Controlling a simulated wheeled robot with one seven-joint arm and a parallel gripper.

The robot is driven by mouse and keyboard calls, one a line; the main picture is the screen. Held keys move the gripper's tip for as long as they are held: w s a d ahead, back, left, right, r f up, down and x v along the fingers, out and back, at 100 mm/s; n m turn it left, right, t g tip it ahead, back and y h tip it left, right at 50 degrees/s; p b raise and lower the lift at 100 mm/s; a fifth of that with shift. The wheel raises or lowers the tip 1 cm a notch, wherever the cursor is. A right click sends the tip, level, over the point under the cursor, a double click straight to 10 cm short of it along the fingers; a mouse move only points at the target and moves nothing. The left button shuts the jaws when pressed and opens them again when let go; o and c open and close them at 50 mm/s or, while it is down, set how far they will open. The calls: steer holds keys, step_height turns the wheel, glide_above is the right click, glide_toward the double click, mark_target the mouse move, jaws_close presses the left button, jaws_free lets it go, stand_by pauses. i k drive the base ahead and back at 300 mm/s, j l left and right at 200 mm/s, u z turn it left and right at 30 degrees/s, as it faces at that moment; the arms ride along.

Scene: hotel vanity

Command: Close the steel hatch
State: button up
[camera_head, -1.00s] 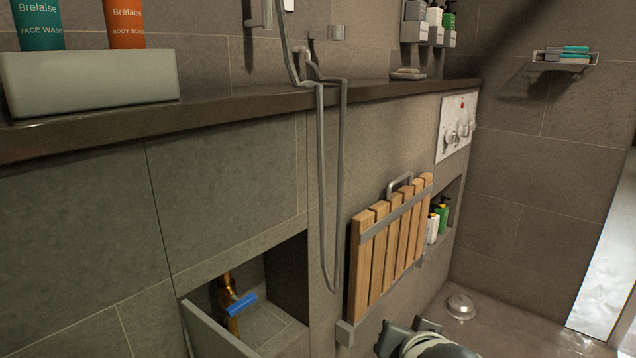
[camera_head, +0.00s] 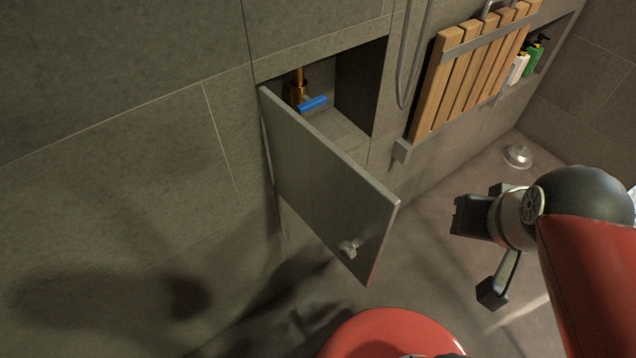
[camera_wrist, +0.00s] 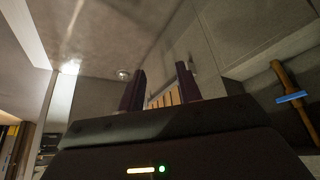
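The steel hatch (camera_head: 325,180) is a flat grey door in the head view. It stands swung out, wide open, from the left edge of a wall recess (camera_head: 355,100). A small knob (camera_head: 349,248) sits near its free lower corner. Inside the recess are a brass pipe (camera_head: 299,84) and a blue valve handle (camera_head: 313,104); the handle also shows in the wrist view (camera_wrist: 292,97). My gripper (camera_wrist: 160,70) has its two dark fingers apart with nothing between them. In the head view my arm is on the right, apart from the hatch.
A slatted wooden fold-up seat (camera_head: 470,75) is on the wall right of the recess. Bottles (camera_head: 530,62) stand in a niche beyond it. A grey hose (camera_head: 404,70) hangs beside the seat. The floor (camera_head: 420,260) between the hatch and my arm looks clear.

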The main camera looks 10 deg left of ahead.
mark_target(352, 213)
steer(key=k+j, duration=0.3)
steer(key=j, duration=0.15)
steer(key=k+j+z, duration=0.15)
steer(key=k+j, duration=0.2)
steer(key=j, duration=0.1)
